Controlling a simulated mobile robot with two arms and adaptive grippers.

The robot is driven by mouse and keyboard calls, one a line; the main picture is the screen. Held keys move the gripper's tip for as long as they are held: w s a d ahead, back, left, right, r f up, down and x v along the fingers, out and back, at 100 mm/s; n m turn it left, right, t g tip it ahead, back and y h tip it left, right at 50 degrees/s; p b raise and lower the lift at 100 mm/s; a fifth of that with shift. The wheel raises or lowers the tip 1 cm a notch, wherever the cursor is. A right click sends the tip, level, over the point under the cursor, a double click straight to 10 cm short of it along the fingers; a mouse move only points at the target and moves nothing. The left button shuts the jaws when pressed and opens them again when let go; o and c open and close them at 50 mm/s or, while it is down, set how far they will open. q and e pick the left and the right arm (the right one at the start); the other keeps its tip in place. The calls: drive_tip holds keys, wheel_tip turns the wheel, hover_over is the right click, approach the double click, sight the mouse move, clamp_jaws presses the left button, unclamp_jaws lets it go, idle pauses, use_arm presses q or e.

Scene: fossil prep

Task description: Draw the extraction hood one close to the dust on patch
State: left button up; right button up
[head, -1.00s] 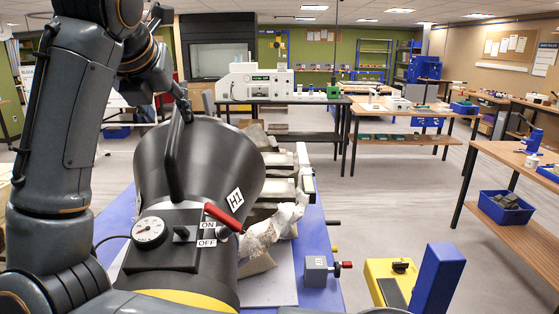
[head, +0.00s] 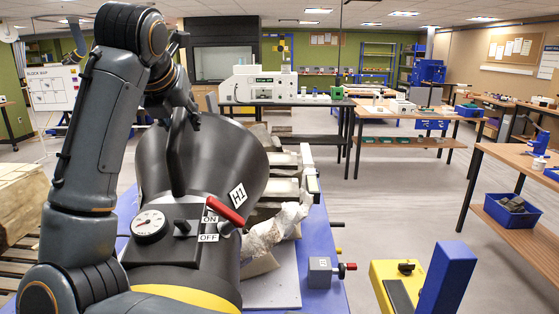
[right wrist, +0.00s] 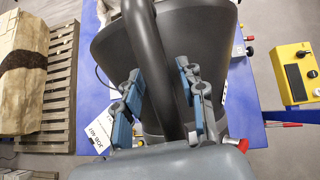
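The extraction hood, labelled H1 (head: 225,165), is a large dark cone standing on the blue bench (head: 317,235) in the head view. Its dark upright handle (head: 174,160) also shows in the right wrist view (right wrist: 168,60). My right gripper (right wrist: 162,105) has its blue-padded fingers on either side of that handle. A gap shows on the left side, so it looks open around it. A red lever (head: 226,213) sits beside the ON and OFF labels. A pale, rough fossil piece (head: 270,235) lies just right of the hood. I cannot make out a dust patch. My left gripper is not in view.
A grey clamp block (head: 319,272) and a yellow box (head: 395,275) with a blue post (head: 445,275) stand front right. A pallet (right wrist: 60,85) with a large fossil block (right wrist: 22,60) is at left.

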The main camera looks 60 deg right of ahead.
clamp_jaws()
wheel_tip(320, 180, up, 5)
drive_tip(key=p, duration=0.3)
drive_tip(key=shift+f, duration=0.25)
drive_tip(key=shift+d+f, duration=0.1)
drive_tip(key=shift+d, duration=0.05)
drive_tip(key=shift+d, duration=0.95)
drive_tip(key=s+d+p, duration=0.1)
drive_tip(key=d, duration=1.2)
drive_tip(key=shift+d, duration=0.4)
